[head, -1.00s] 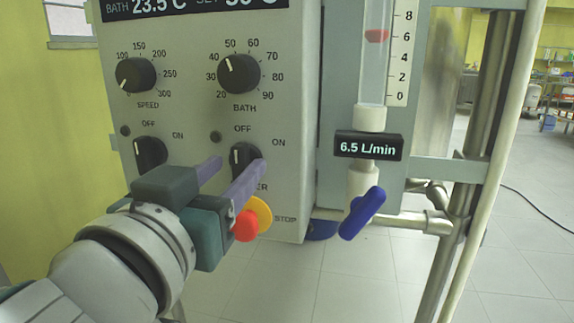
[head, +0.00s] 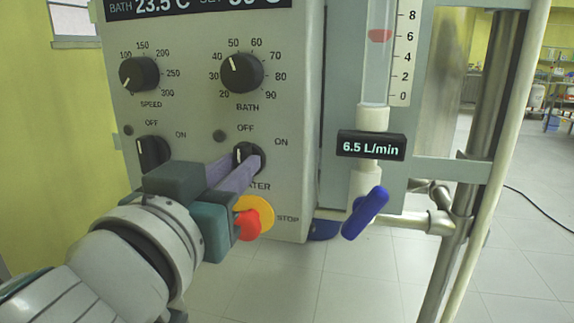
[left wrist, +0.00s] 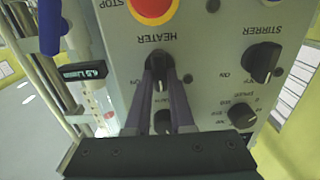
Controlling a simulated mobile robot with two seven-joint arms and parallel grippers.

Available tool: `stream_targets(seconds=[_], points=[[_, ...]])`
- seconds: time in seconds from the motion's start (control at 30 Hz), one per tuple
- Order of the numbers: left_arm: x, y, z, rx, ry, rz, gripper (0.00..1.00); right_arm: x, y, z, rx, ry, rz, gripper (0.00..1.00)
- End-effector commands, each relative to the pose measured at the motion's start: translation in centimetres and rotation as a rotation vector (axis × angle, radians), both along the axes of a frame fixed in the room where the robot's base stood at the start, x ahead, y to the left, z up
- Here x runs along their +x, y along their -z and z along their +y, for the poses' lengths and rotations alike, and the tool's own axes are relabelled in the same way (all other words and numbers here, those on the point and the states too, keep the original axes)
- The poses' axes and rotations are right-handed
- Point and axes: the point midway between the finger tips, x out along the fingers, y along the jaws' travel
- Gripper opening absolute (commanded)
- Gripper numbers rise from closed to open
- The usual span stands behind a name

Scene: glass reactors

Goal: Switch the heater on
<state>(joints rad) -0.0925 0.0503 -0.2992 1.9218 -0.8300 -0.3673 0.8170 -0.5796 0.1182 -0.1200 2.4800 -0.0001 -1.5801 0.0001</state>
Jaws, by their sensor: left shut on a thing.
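The black heater knob (head: 243,151) is on the grey control panel, with OFF above it and ON to its upper right. Its white mark points up, near OFF. My left gripper (head: 245,166) is at the knob, its purple fingers shut on it. In the left wrist view the knob (left wrist: 158,62) sits between the two fingertips, under the upside-down HEATER label. The fingers hide part of the knob and of the label in the head view. The small lamp (head: 219,136) to its upper left is dark. My right gripper is not in view.
A red and yellow stop button (head: 248,224) is just below my left gripper. The stirrer knob (head: 152,152) is to the left, the bath knob (head: 241,72) above. A blue-handled valve (head: 364,213) and metal pipes stand to the right.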

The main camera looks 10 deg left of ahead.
Motion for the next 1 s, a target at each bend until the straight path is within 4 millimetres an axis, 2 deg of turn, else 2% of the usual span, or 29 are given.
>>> stream_targets(seconds=[0.53,1.0], points=[[0.0,-0.1,0.0,0.067,0.000,-0.002,0.00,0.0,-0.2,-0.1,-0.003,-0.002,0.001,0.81],[0.0,-0.1,-0.2,0.450,0.000,-0.016,0.00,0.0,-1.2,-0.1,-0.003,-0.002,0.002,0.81]])
